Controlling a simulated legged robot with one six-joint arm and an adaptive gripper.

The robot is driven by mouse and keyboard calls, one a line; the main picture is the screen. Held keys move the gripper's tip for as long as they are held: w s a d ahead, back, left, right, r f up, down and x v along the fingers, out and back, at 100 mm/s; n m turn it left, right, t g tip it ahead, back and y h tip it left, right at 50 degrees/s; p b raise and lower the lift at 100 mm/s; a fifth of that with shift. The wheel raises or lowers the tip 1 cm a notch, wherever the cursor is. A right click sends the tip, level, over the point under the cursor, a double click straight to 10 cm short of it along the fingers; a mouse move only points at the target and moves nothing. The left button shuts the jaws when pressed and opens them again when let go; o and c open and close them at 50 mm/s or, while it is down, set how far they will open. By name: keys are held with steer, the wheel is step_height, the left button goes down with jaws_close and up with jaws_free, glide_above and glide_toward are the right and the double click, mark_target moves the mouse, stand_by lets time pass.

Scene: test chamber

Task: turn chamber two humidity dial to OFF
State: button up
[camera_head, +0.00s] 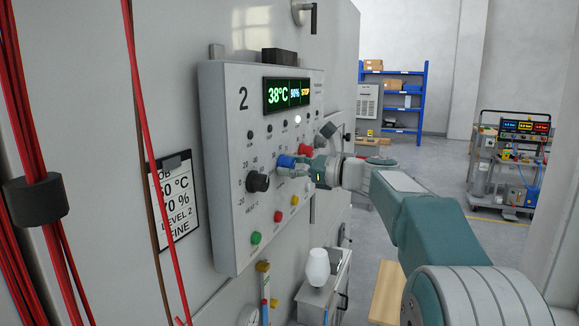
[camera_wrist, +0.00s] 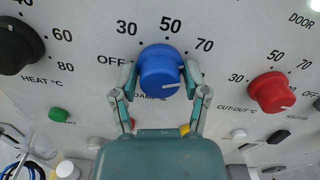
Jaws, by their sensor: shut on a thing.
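The chamber control panel (camera_head: 222,120) carries a large number 2 and a display (camera_head: 286,95) reading 38°C, 90% and STOP. The blue dial (camera_wrist: 160,66) sits amid marks OFF, 30, 50 and 70, above a partly hidden label that appears to read DAMP %. Its white pointer line is on the lower right side, away from OFF on the left. The blue dial also shows in the head view (camera_head: 286,161). My gripper (camera_wrist: 160,80) is shut on it, one finger on each side. The fingers hide part of the scale.
A black heat dial (camera_wrist: 18,46) is left of the blue dial and a red cut-out dial (camera_wrist: 271,92) is right. Green (camera_wrist: 60,115), white and yellow buttons lie below. Red cables (camera_head: 10,150) hang at the left; a white vessel (camera_head: 318,267) stands below the panel.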

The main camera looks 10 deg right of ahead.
steer(key=n, duration=0.4)
steer(key=shift+f+n, duration=0.15)
steer(key=shift+n, duration=0.15)
steer(key=n, duration=0.3)
steer(key=shift+n, duration=0.4)
steer(key=n, duration=0.8)
steer(key=shift+f, duration=0.15)
steer(key=n, duration=0.4)
steer(key=shift+n, duration=0.3)
steer(key=n, duration=0.3)
steer(key=shift+n, duration=0.3)
steer(key=n, duration=0.4)
steer(key=shift+n, duration=2.2)
